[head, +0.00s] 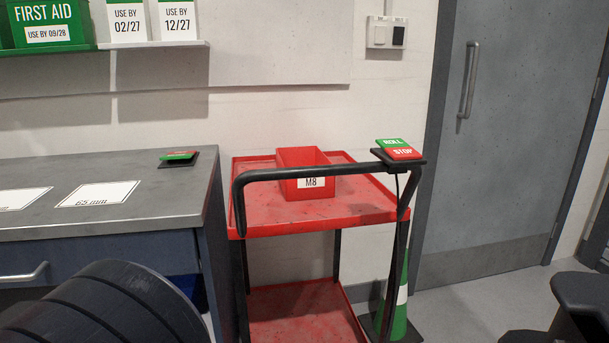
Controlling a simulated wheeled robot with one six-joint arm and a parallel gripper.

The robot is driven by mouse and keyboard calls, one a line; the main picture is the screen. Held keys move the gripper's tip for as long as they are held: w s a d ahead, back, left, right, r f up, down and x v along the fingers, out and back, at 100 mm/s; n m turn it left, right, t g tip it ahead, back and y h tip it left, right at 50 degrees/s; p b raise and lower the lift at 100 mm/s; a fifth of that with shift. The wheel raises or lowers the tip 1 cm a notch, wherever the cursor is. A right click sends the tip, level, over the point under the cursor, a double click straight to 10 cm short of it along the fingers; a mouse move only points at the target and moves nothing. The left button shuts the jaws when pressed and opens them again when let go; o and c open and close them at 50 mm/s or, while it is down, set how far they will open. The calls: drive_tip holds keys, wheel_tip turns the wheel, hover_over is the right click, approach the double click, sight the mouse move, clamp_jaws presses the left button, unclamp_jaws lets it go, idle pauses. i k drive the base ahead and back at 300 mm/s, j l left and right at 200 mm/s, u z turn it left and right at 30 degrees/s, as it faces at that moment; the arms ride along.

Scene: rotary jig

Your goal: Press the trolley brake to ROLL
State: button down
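The red trolley (350,213) stands right of the bench, with a black push handle (330,168) across its near side. The trolley brake is a rocker pedal on a black plate at the handle's right end. Its green half, marked ROLL (390,142), lies at the back. Its red half, marked STOP (403,153), lies nearer. I cannot tell for sure which half is pressed down. Nothing touches the brake. My gripper is not in this view.
A red bin marked M8 (302,183) sits on the trolley's top tray. A green and white cone (402,295) stands right of the trolley, before a grey door (500,130).

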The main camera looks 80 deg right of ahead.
sight(398, 150)
drive_tip(key=z, duration=3.25)
